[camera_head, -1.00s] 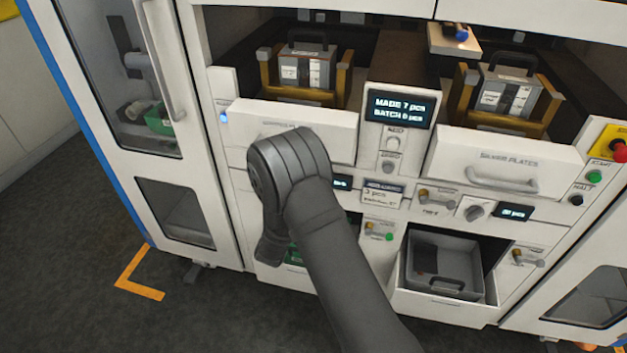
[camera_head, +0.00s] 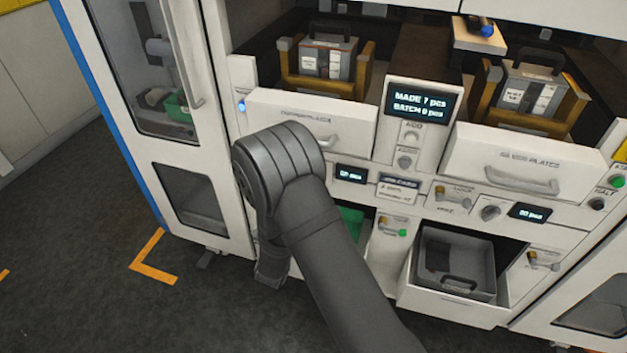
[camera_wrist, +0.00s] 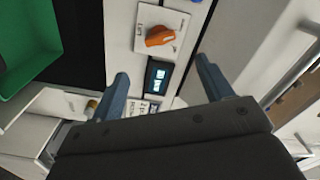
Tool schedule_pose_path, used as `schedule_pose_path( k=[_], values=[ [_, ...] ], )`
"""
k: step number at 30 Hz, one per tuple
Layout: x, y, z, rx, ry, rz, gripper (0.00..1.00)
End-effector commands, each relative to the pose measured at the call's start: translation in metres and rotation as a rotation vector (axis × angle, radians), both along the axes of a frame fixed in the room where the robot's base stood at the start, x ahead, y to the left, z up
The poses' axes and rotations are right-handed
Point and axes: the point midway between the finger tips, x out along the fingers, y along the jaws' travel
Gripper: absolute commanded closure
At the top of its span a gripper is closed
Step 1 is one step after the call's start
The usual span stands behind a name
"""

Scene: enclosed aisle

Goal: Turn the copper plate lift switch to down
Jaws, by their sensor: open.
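In the wrist view an orange switch knob (camera_wrist: 160,37) sits on a small white panel with fine lettering. Its handle lies slightly tilted across the panel. A lit display (camera_wrist: 158,75) is just below it in the picture. My gripper (camera_wrist: 164,82) is open and empty, its two blue-grey fingers apart on either side of the display. The knob shows beyond the fingertips and between their lines, with no visible contact. In the head view my arm hides the orange knob and the gripper fingers. The copper plates drawer (camera_head: 300,122) is above my arm's bend.
The silver plates drawer (camera_head: 515,162) has a protruding handle. A grey knob (camera_head: 490,213) sits below it. A grey bin (camera_head: 455,265) stands in the lower right opening. A green bin (camera_wrist: 28,45) is at the left in the wrist view. A glass-door cabinet (camera_head: 150,75) stands left.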

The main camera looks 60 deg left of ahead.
Motion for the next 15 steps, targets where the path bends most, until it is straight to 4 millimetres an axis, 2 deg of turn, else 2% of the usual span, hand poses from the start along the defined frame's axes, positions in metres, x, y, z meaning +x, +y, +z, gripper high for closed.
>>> schedule_pose_path(
  k=[1, 9, 15],
  values=[
    [0.010, 0.008, 0.000, 0.001, 0.000, -0.004, 0.27],
    [0.051, 0.049, 0.000, 0.000, 0.000, -0.003, 0.27],
    [0.071, 0.071, 0.000, 0.000, -0.001, -0.001, 0.27]
  ],
)
